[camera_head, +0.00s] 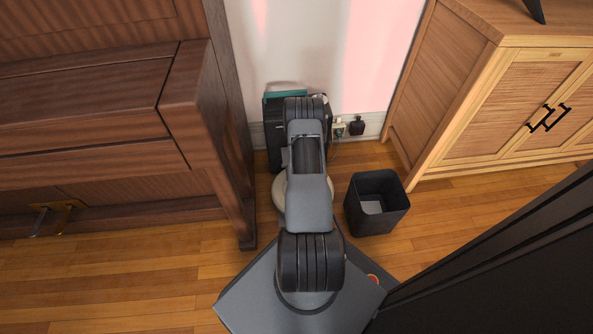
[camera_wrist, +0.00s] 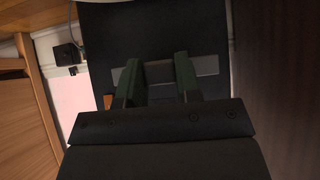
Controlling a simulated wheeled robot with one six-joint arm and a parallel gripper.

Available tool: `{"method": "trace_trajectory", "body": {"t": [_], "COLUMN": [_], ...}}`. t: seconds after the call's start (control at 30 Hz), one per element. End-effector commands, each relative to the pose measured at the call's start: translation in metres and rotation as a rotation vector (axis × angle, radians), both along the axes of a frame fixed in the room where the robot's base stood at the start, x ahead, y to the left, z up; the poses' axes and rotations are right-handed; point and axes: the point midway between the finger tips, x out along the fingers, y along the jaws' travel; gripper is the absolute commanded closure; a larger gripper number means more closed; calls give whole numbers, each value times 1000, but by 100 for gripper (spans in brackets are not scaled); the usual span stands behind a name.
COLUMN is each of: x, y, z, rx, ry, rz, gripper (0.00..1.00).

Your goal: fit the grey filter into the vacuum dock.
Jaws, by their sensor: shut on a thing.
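The vacuum dock (camera_head: 273,140), a dark upright box, stands against the wall, partly hidden by my arm. Its dark body (camera_wrist: 110,30) fills the middle of the wrist view. My gripper (camera_wrist: 158,75) is in front of the dock, its two dark green fingers a little apart and shut on a grey piece, apparently the grey filter (camera_wrist: 159,74). A grey strip (camera_wrist: 208,65) shows beyond the right finger; I cannot tell whether it belongs to the filter or the dock. How far the filter is in the dock is hidden. My arm hides the gripper in the head view.
A pale round thing (camera_head: 278,190) lies on the floor below the dock, mostly under my arm. A black bin (camera_head: 376,203) stands to the right. A wooden cabinet (camera_head: 470,110) is at right, and dark wooden furniture (camera_head: 90,110) at left. Plugs (camera_head: 357,127) are beside the dock.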

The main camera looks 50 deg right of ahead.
Motion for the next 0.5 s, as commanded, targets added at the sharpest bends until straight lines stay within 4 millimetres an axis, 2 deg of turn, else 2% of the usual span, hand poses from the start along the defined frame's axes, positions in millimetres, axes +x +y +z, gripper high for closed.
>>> {"method": "trace_trajectory", "body": {"t": [0.5], "x": [7], "y": [-5], "z": [0], "rx": [-1], "ry": [-2], "rz": [0], "gripper": [93]}}
